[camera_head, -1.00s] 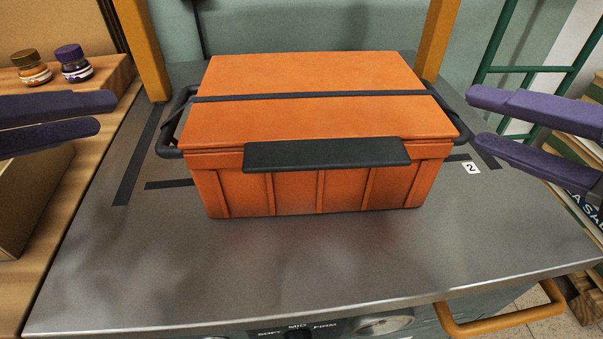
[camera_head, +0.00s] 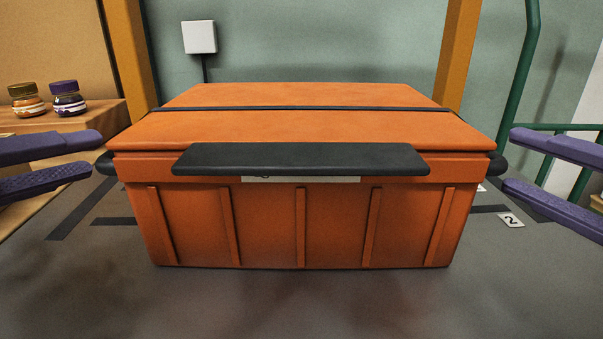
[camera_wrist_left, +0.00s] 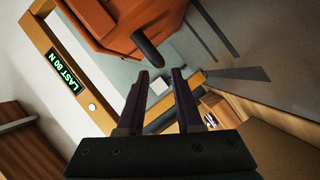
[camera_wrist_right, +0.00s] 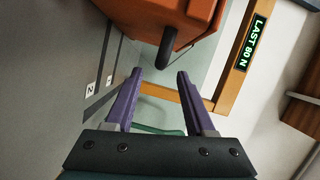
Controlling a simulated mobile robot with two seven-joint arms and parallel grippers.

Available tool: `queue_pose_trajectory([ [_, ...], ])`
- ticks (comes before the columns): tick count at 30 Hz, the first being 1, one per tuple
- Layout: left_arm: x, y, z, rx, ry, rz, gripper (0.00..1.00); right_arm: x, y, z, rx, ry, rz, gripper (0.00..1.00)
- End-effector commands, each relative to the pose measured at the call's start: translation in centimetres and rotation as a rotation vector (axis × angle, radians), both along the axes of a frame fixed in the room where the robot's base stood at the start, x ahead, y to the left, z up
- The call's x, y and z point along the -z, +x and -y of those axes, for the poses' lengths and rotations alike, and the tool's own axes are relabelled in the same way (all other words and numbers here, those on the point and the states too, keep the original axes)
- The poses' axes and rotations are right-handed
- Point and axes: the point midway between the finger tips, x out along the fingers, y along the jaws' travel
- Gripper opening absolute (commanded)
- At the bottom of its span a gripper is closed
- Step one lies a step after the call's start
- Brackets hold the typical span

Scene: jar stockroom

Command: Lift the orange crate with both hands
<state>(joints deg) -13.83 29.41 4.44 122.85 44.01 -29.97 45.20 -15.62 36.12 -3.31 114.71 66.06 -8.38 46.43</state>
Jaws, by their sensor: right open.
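The orange crate (camera_head: 300,225) stands closed on the grey tabletop, with a dark strap over its lid and a dark front flap. Its left handle (camera_head: 105,163) and right handle (camera_head: 497,163) are dark bars at the ends. My left gripper (camera_head: 95,153) is open and empty beside the left handle; in the left wrist view that handle (camera_wrist_left: 147,48) lies just beyond the fingertips. My right gripper (camera_head: 508,160) is open and empty beside the right handle; in the right wrist view that handle (camera_wrist_right: 165,48) lies just beyond the fingertips, roughly in line with the gap.
The grey tabletop (camera_head: 300,305) is clear in front of the crate. Two small jars (camera_head: 47,99) stand on a wooden surface at the left. Orange posts (camera_head: 457,50) rise behind the crate. A tag marked 2 (camera_head: 511,220) lies at the right, near a green rail (camera_head: 525,75).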

Motion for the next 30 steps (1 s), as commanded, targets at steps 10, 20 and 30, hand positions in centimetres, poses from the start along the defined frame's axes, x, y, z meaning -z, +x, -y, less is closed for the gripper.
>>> queue_pose_trajectory([
  [10,1.0,4.9,1.7,0.0,-0.002,0.002,0.35,0.3,5.0,-2.0,0.0,0.004,0.002,0.55],
  [20,1.9,8.4,3.0,0.001,0.001,0.001,0.35,0.7,8.5,-3.4,-0.002,0.0,0.0,0.55],
  [30,2.0,8.7,3.1,0.001,0.001,0.0,0.35,0.7,8.8,-3.5,-0.002,-0.001,-0.001,0.55],
])
